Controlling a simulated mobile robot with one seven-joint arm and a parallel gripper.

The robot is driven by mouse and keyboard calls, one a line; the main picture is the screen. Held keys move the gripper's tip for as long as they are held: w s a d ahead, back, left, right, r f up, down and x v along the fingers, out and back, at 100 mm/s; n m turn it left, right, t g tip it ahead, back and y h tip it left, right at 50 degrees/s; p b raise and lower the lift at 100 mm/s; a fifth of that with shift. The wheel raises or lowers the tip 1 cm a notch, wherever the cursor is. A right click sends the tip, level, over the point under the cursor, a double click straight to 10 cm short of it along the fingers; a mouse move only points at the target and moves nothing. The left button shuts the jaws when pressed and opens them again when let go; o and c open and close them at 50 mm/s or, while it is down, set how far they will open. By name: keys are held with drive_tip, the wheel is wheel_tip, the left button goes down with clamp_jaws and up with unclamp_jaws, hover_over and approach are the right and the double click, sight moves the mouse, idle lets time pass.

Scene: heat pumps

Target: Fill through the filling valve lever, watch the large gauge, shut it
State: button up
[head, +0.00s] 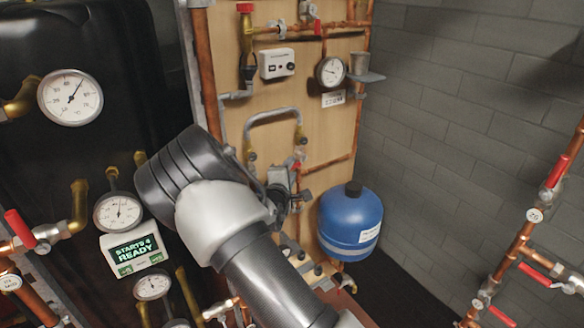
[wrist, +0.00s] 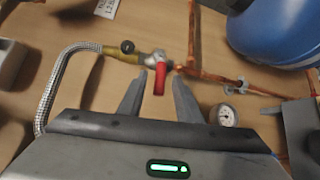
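The red lever (wrist: 160,78) hangs from a valve on the copper pipe in the wrist view, where a braided hose with a brass fitting joins it. In the head view a small red lever (head: 298,164) shows on the wooden board, partly behind my arm. My gripper (wrist: 159,86) is open, one finger on each side of the lever, with visible gaps; I cannot tell the depth between them. The largest dial is a white gauge (head: 70,97) on the black tank, its needle pointing up and right. A smaller gauge (head: 331,72) is on the board.
A blue vessel (head: 351,222) stands right of my gripper and is close in the wrist view (wrist: 275,30). A small gauge (wrist: 226,116) is right of the fingers. A display (head: 134,252) reads "READY". Pipes with red levers stand far right.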

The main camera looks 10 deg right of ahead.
drive_tip(key=shift+x, duration=1.25)
clamp_jaws()
